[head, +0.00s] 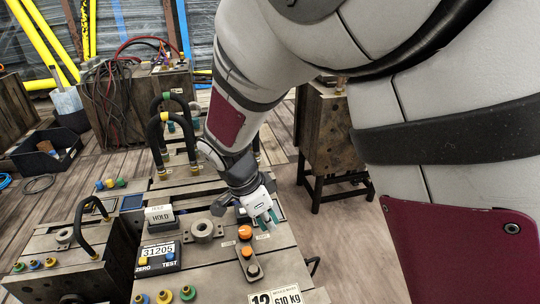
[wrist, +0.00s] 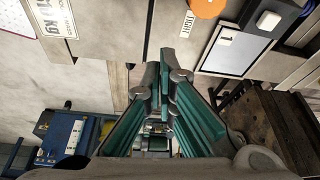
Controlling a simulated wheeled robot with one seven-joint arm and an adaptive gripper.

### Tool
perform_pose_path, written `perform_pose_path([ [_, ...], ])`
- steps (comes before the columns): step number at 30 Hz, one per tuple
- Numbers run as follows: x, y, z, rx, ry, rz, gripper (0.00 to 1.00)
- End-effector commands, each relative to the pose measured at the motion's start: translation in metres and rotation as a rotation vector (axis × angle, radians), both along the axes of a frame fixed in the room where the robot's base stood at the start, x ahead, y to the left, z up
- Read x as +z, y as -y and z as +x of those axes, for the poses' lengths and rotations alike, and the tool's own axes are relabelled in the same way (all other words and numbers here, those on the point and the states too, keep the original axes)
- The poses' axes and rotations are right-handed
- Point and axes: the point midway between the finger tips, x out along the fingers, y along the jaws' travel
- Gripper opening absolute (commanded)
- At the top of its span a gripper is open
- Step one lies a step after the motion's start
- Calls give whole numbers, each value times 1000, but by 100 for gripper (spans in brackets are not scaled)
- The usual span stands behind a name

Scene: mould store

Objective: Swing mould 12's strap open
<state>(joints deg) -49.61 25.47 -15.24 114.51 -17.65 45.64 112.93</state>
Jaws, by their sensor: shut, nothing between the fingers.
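Mould 12 (head: 215,271) is a grey block at the bottom of the head view, with its plate (head: 275,297) reading 12 and 610 kg. Its strap (head: 244,262) is a short grey bar on top, with orange round parts along it and a dark bolt at the near end. It lies across the joint line between blocks. My gripper (head: 266,222) is just beyond and right of the strap's far end, apart from it. In the wrist view, its teal fingers (wrist: 163,68) are shut and empty. An orange disc (wrist: 210,8) shows at the top there, near the word TIGHT.
Black arched handles (head: 158,140) rise behind. A dark block on a stand (head: 329,130) is at right.

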Motion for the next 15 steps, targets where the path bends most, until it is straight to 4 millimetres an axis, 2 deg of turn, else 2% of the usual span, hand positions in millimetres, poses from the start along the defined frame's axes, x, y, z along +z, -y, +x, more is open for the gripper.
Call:
perform_pose_path([
  [1,-13,4,1,-1,-2,-2,0],
  [9,-63,19,8,-2,-3,-1,0],
  [12,-58,-2,0,4,2,3,0],
  [15,-57,-13,-5,3,1,3,0],
])
